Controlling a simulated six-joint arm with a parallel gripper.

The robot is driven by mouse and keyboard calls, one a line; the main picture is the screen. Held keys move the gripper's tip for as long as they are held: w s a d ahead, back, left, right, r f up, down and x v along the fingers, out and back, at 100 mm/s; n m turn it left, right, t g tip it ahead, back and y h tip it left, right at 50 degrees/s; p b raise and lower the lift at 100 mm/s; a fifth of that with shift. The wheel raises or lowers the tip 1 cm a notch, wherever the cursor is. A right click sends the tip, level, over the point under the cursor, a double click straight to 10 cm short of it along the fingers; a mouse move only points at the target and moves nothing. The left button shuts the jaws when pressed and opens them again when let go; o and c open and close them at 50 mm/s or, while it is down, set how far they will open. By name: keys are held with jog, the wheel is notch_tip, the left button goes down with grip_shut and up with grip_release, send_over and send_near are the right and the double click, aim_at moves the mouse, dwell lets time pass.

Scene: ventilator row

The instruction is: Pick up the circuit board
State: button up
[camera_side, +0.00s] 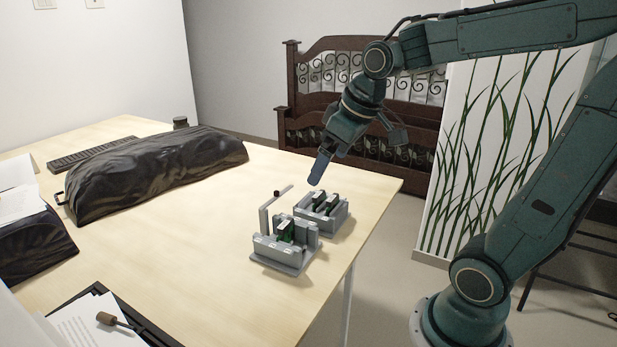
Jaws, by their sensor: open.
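Green circuit boards stand upright in two grey holders near the right edge of the wooden table. One board (286,232) is in the front grey holder (279,254). More boards (320,203) stand in the rear grey holder (335,219); they are small and partly hidden by the holder walls. My gripper (316,178) is above the rear holder, apart from it and tilted down to the left. It is open, and nothing shows between its fingers. From this side the fingers overlap, so the gap is hard to see.
A large black bag (160,172) lies at the back left of the table (190,262). A dark clipboard with papers and a brown-handled tool (106,319) lies at the front left.

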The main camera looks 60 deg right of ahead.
jog(key=w+d+f, duration=0.5)
jog(key=w+d, duration=0.3)
jog(key=d, duration=0.3)
send_near(321, 197)
notch_tip(321, 197, up, 4)
jog(key=shift+s+d+f, duration=0.2)
jog(key=shift+s+d, duration=0.15)
jog(key=shift+s, duration=0.05)
jog(key=shift+x, duration=4.3)
jog(key=shift+s+a+f, duration=0.1)
jog(key=shift+a+f, duration=0.05)
jog(key=shift+a, duration=0.05)
jog(key=shift+x, duration=2.2)
jog(key=shift+a+f, duration=0.1)
jog(key=shift+f, duration=0.3)
